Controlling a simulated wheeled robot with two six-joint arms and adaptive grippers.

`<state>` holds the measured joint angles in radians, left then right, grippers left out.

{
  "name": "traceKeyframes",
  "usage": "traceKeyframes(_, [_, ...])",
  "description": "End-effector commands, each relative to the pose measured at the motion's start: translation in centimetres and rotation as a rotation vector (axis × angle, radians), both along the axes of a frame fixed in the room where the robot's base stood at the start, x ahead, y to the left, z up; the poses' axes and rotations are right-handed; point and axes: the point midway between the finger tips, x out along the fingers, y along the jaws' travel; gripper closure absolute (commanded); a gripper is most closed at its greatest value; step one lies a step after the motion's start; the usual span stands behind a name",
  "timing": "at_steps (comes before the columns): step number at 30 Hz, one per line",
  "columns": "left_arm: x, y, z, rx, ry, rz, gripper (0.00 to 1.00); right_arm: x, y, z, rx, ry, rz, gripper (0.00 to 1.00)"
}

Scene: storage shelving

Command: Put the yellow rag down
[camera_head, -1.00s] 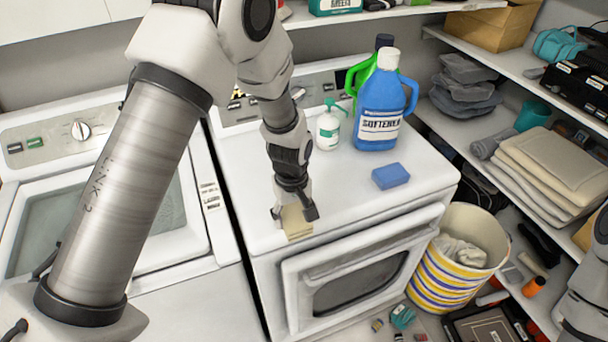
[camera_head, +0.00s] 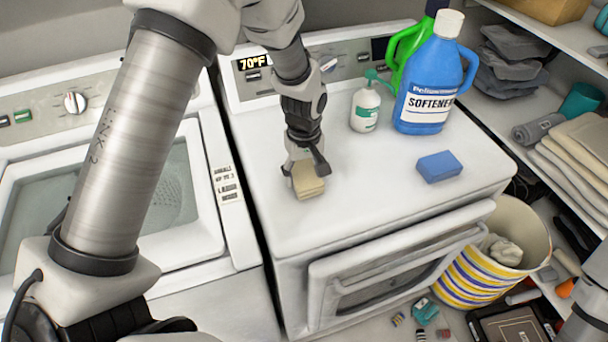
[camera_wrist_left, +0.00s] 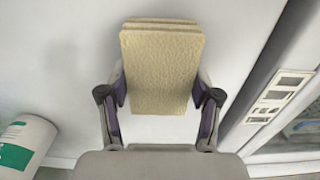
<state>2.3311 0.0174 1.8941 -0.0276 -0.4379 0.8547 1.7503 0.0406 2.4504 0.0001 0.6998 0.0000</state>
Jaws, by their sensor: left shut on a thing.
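The yellow rag (camera_head: 308,186) is a pale yellow folded block at the front left of the white dryer top (camera_head: 365,205). My left gripper (camera_head: 305,168) points down and is shut on the rag. In the left wrist view the rag (camera_wrist_left: 160,70) sits between the two fingers (camera_wrist_left: 160,100), its broad face toward the camera. The rag is at or just over the dryer top; I cannot tell whether it touches. My right gripper does not show; only part of what looks like my right arm is at the right edge.
A blue sponge (camera_head: 438,167), a small white pump bottle (camera_head: 365,108) and a blue softener jug (camera_head: 430,85) stand on the dryer to the right. A striped bin (camera_head: 480,275) is on the floor. The dryer top's front middle is clear.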

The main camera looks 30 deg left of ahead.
Motion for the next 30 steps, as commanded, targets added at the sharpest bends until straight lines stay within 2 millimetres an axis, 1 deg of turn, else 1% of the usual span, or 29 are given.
traceKeyframes(3, [0.0, 0.0, -0.1, -0.001, 0.001, 0.000, 0.74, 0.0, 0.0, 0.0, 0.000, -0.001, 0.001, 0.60])
traceKeyframes(4, [0.0, 0.0, 0.0, 0.000, 0.000, 0.000, 0.26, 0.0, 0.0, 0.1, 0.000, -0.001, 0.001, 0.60])
traceKeyframes(5, [0.0, 0.0, 0.0, 0.000, 0.000, 0.000, 0.15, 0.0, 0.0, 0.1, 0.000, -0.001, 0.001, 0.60])
traceKeyframes(6, [0.0, 0.0, 0.0, 0.000, 0.000, 0.000, 0.11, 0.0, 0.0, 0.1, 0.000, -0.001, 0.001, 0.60])
traceKeyframes(15, [0.0, 0.0, 0.0, 0.000, 0.000, 0.000, 0.11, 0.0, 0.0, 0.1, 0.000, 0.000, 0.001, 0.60])
traceKeyframes(17, [0.0, 0.0, 0.3, -0.001, -0.001, 0.000, 0.11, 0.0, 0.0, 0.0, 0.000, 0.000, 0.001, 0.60])
traceKeyframes(19, [0.1, 0.0, 1.0, -0.001, -0.004, 0.000, 0.11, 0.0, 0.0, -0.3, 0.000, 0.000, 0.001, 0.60])
traceKeyframes(23, [0.2, 0.0, 3.7, 0.000, -0.006, 0.000, 0.11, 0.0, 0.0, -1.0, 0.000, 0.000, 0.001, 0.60])
traceKeyframes(27, [0.1, 0.0, 7.5, 0.000, -0.006, 0.000, 0.11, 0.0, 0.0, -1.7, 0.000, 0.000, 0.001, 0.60])
traceKeyframes(30, [0.1, 0.0, 9.8, -0.001, -0.004, 0.000, 0.11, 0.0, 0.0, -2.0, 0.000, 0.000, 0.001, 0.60])
